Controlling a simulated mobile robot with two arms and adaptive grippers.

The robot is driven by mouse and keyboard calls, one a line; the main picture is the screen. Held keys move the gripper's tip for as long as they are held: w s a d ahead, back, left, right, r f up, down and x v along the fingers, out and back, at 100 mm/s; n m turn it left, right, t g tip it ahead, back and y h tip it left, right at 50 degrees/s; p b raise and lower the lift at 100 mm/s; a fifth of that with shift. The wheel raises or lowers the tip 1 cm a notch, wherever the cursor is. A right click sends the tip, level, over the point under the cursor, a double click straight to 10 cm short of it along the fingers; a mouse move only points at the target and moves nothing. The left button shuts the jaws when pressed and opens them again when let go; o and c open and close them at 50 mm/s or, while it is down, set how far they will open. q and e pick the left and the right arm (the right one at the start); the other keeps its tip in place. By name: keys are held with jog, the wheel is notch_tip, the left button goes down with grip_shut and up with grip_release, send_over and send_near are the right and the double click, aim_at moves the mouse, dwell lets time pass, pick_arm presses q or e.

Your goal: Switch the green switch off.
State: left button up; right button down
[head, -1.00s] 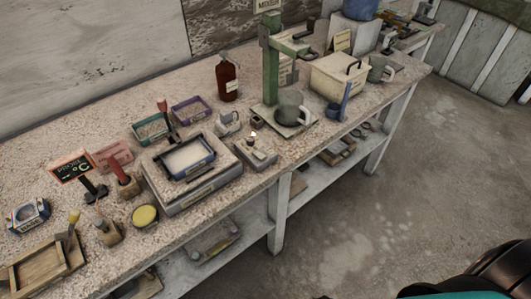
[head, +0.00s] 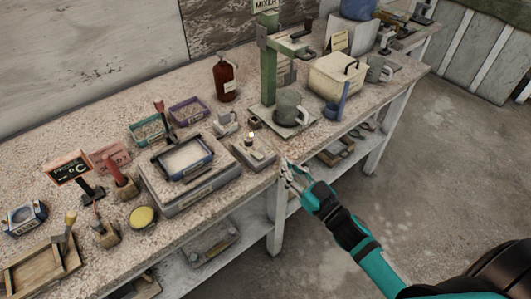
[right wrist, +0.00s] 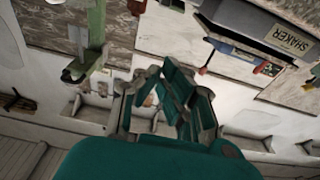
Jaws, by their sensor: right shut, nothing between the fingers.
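A small grey control box (head: 255,153) sits near the front edge of the bench, between the shaker and the green stand. Small knobs or levers stand on it, with a pale round spot (head: 251,135) at its back. I cannot make out a green switch or its position at this size. My right gripper (head: 286,170) is shut and empty, just off the bench's front edge, to the right of and nearer than the box, apart from it. Its fingers (right wrist: 175,95) also fill the middle of the right wrist view. My left gripper is not in view.
The shaker (head: 190,185) with its tray stands left of the box; its label shows in the right wrist view (right wrist: 290,40). The green mixer stand (head: 268,75) and grey mug (head: 290,106) are behind and right. Open floor (head: 440,170) lies right of the bench.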

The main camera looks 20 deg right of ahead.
jog(key=r+p, duration=0.2)
send_over(258, 155)
jog(key=s+d, duration=0.2)
jog(key=f, duration=0.3)
jog(key=shift+a+f, duration=0.3)
jog(key=shift+f, duration=0.05)
jog(key=shift+s+f, duration=0.15)
jog(key=shift+f, duration=0.3)
